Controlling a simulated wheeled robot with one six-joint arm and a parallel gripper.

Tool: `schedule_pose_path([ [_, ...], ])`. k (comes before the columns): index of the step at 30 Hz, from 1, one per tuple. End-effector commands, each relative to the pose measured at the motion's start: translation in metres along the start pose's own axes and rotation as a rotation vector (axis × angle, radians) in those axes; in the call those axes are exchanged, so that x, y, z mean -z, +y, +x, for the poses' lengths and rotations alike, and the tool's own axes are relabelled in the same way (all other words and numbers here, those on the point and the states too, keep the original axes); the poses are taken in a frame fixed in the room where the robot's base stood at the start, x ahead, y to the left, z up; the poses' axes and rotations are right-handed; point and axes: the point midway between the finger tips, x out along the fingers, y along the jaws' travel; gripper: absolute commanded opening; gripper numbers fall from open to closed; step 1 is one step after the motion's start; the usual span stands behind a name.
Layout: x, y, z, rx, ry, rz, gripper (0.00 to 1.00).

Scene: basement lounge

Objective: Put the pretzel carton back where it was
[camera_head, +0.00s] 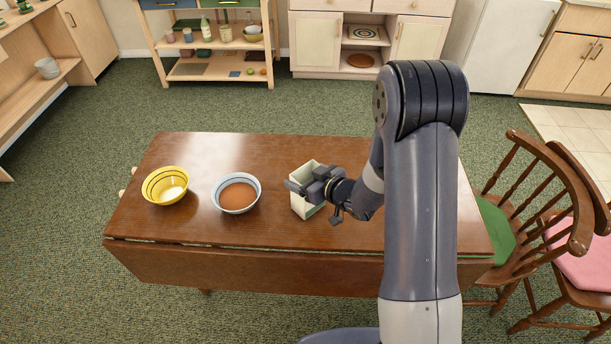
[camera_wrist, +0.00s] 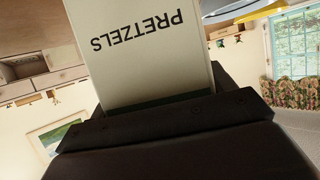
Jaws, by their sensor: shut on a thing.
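The pretzel carton (camera_head: 301,201) is pale cream with green and stands at the middle right of the brown wooden table (camera_head: 290,154). In the wrist view the carton (camera_wrist: 140,60) fills the middle, with the word PRETZELS upside down. My gripper (camera_head: 316,184) reaches in from the right and is shut on the carton near its top. The carton looks about upright. I cannot tell whether its bottom touches the table or is slightly above it. Part of it is hidden behind my gripper.
A yellow bowl (camera_head: 165,185) with dark stripes and a blue-white bowl (camera_head: 237,194) with brown contents stand left of the carton. The back of the table is bare. Wooden chairs (camera_head: 525,205) stand at the right. A shelf unit (camera_head: 215,48) and cabinets (camera_head: 420,38) line the back wall.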

Motion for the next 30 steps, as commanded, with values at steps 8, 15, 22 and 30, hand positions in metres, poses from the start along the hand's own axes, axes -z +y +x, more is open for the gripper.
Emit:
schedule_pose_path([
  [8,-0.002,0.000,0.001,0.000,0.000,0.000,0.89],
  [15,-0.002,0.000,0.001,0.000,0.000,0.000,0.99],
  [22,0.003,0.000,-0.001,0.000,0.000,0.000,0.99],
  [30,0.000,0.002,-0.051,-0.005,0.000,0.002,0.99],
])
